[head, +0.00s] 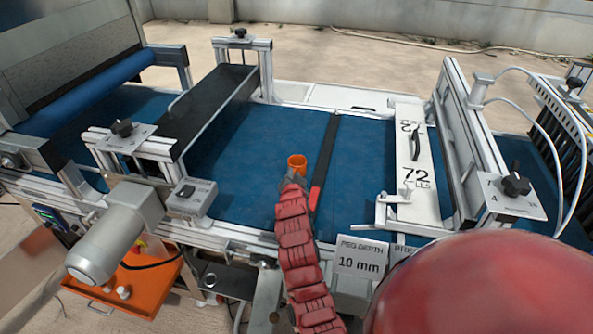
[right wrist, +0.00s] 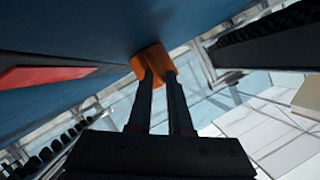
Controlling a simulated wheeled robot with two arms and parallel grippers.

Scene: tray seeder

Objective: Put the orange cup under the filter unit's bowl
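The orange cup (head: 297,162) shows above the blue belt, at the end of my red right arm in the head view. In the right wrist view the orange cup (right wrist: 151,60) is at the tips of my right gripper (right wrist: 162,74). The two dark fingers are close together and overlap the cup, with orange between them and to the left; they appear shut on it. In the head view my right gripper (head: 291,181) is mostly hidden by its own arm. I cannot make out the filter unit or its bowl. My left gripper is not in view.
A blue belt (head: 240,150) runs beneath the cup, with a dark bar (head: 327,155) across it. A white "72 cells" plate (head: 415,160) and a metal gantry (head: 465,150) stand right. A grey cylinder (head: 105,245) and orange tray (head: 140,285) are lower left. A "peg depth" sign (head: 360,257) is in front.

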